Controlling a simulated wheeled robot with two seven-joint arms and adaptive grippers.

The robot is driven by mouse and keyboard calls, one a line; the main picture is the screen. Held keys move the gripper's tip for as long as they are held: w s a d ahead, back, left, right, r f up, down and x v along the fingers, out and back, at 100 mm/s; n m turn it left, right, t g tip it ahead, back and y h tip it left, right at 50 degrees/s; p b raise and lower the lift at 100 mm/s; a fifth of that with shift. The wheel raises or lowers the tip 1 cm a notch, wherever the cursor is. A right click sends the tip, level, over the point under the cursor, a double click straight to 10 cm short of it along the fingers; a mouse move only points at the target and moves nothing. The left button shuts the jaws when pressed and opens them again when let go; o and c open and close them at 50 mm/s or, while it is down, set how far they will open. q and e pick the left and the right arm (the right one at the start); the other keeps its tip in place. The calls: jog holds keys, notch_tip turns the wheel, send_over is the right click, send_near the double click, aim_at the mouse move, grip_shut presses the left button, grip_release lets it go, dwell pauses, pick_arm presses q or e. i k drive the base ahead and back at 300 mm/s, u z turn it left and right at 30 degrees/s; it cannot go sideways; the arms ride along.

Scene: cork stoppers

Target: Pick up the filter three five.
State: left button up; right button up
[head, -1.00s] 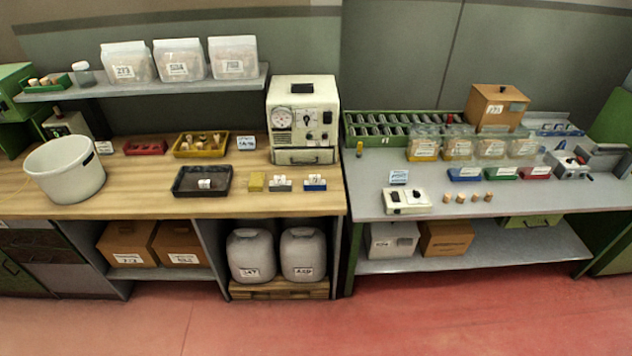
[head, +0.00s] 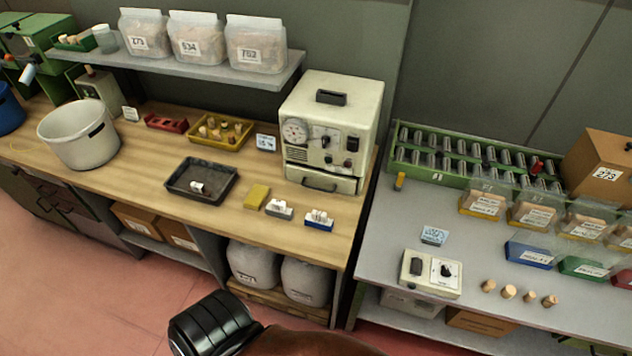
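A small white cylinder with a dark mark (head: 198,187) lies in the black tray (head: 178,196) on the wooden bench. Small white pieces stand in a grey holder (head: 279,211) and a blue holder (head: 318,223) to the right of the tray. Any number on these white pieces is too small to read, so I cannot tell which is filter three five. A black and brown part of my own arm shows at the bottom edge. No gripper fingers are visible.
A yellow block (head: 257,196) sits between tray and holders. A white pot (head: 80,135), red tray (head: 167,124), yellow tray (head: 219,131) and cream machine (head: 331,130) stand farther back. Several corks (head: 508,292) stand on the grey bench.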

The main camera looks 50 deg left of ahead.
aim_at(278, 205)
jog(key=i, duration=1.05)
jog(key=u, duration=2.25)
